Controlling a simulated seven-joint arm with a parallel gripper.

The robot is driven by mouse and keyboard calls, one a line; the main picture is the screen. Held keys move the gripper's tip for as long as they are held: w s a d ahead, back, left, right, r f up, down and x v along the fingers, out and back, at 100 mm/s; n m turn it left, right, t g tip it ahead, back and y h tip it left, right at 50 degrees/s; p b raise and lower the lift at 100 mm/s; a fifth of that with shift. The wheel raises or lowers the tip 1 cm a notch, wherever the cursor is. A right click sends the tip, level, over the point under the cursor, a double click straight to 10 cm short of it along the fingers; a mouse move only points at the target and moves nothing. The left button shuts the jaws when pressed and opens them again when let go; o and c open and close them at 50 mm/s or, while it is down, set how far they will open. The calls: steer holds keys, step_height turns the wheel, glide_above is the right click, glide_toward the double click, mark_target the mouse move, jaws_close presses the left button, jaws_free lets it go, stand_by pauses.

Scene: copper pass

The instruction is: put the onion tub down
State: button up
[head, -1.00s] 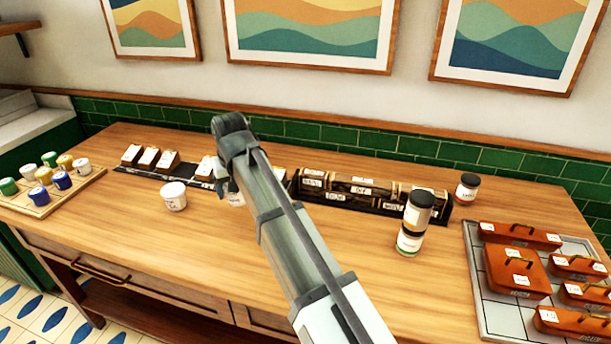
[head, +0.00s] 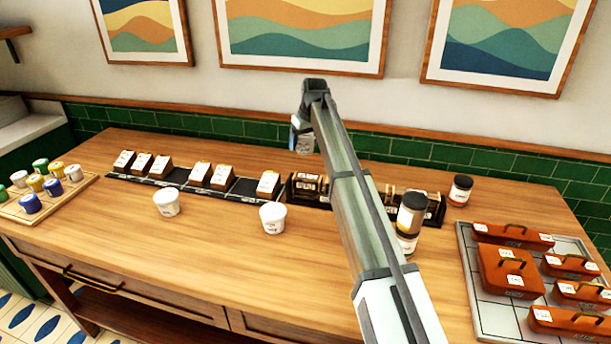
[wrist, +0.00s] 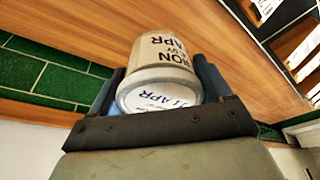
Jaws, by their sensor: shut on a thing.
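My gripper (head: 301,130) is raised over the back of the counter, in front of the green tiles. It is shut on the onion tub (head: 304,144), which hangs below it, partly hidden by the gripper. In the wrist view the tub (wrist: 163,50) is pale, with black print reading "ION" and "APR". Its lid end faces the camera, with blue print. The fingers (wrist: 160,78) stand on either side of it. The wooden counter (head: 200,255) lies below.
Two white tubs (head: 166,202) (head: 272,217) stand on the counter. Behind them is a black rail (head: 240,187) with labelled blocks and gaps. To the right are a dark rack (head: 433,209), stacked jars (head: 411,212), a lone jar (head: 460,190) and a tray (head: 489,308) of red-brown boxes. The front middle is clear.

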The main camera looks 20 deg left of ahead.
mark_target(311, 138)
steer(key=shift+w+d+f, duration=0.15)
steer(key=shift+f, duration=4.8)
steer(key=o, duration=1.1)
steer(key=shift+f, duration=0.15)
steer(key=v, duration=1.2)
